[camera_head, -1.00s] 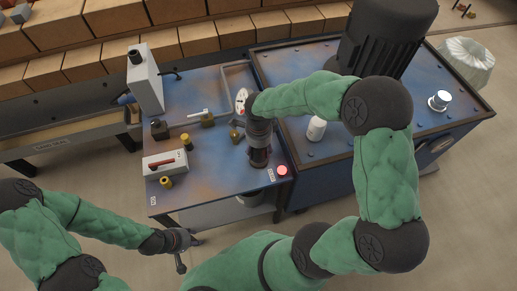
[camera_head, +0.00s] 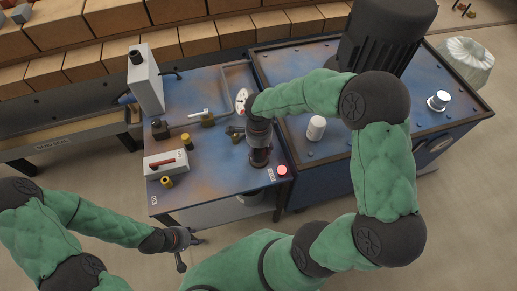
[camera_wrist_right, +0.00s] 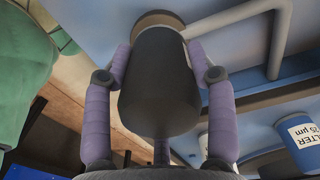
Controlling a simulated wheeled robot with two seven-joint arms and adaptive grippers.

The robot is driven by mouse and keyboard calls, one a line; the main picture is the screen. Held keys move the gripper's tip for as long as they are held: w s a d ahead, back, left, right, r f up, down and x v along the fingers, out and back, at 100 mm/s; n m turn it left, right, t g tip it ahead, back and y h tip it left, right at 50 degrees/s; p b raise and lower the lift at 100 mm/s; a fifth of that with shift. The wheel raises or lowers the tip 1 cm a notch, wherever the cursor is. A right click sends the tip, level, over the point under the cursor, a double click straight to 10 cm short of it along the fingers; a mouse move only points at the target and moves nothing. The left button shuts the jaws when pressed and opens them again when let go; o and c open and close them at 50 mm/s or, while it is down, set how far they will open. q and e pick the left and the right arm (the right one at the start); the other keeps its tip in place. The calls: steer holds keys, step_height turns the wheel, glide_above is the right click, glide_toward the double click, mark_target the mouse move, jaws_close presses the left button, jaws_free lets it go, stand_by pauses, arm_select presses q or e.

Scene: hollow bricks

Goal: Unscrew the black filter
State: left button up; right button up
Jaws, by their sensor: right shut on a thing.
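The black filter (camera_wrist_right: 158,85) is a dark, smooth cylinder filling the middle of the right wrist view. Its far end meets a tan ring (camera_wrist_right: 158,19) beneath a pale blue surface. My right gripper (camera_wrist_right: 160,62) has its purple fingers closed on both sides of the filter. In the head view my right gripper (camera_head: 260,157) is at the right part of the blue workbench (camera_head: 215,90), and I cannot make out the filter there. My left gripper (camera_head: 190,254) is low in front of the bench, empty, with its fingers spread.
A blue canister with a filter label (camera_wrist_right: 305,143) and a pale pipe (camera_wrist_right: 277,40) are near the right gripper. On the bench are a grey box (camera_head: 145,80), a switch box (camera_head: 165,163) and a red button (camera_head: 282,170). A white bottle (camera_head: 316,128) stands on the machine at right.

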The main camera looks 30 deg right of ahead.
steer(key=shift+s, duration=0.1)
steer(key=shift+n+p, duration=0.35)
steer(key=shift+n, duration=1.05)
steer(key=shift+n+p, duration=0.3)
steer(key=shift+n, duration=0.7)
steer(key=o, duration=1.5)
step_height(320, 180, up, 12)
steer(key=shift+f, duration=0.1)
